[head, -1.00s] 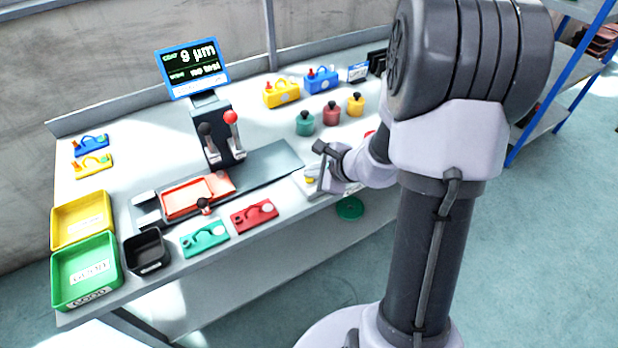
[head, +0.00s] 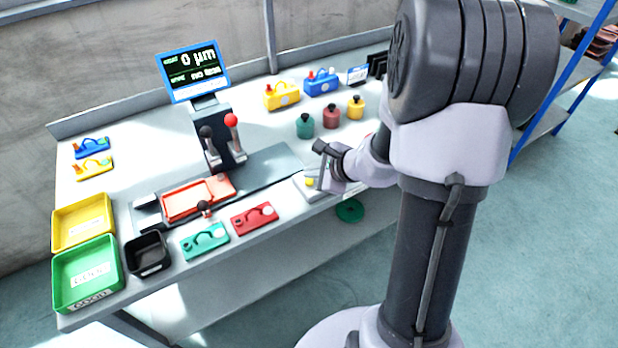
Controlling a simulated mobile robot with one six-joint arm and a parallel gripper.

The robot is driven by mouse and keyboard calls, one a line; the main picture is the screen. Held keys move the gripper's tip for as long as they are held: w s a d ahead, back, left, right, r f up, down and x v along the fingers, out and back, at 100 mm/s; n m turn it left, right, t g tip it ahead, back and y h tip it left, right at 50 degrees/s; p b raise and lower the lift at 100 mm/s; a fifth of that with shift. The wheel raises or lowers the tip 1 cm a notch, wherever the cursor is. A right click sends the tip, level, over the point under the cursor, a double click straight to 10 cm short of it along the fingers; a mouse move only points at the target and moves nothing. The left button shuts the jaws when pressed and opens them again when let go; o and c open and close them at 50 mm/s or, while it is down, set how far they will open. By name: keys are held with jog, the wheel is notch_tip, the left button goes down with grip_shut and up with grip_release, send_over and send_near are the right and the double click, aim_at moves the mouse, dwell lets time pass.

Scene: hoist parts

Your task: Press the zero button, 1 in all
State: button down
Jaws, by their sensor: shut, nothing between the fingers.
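The white button box (head: 300,190) sits at the bench's front edge, right of the gauge. Its small yellow button (head: 310,182) shows on top, just left of my gripper. My gripper (head: 322,187) is shut and empty, pointing down over the right part of the box. I cannot tell whether its tip touches the box. The blue-framed display (head: 193,70) on the gauge shows large text that looks like 0 µm, with smaller lines that are hard to read.
The gauge column with a red-knobbed lever (head: 231,120) stands behind an orange-red tray (head: 197,197). A green plate (head: 205,240) and a red plate (head: 254,217) lie in front. Green (head: 87,272) and yellow bins stand left. Three knobbed weights (head: 331,115) stand behind my gripper.

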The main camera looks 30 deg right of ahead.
aim_at(312, 183)
jog(key=shift+r, duration=0.15)
jog(key=shift+r+p, duration=1.9)
jog(key=shift+r, duration=0.6)
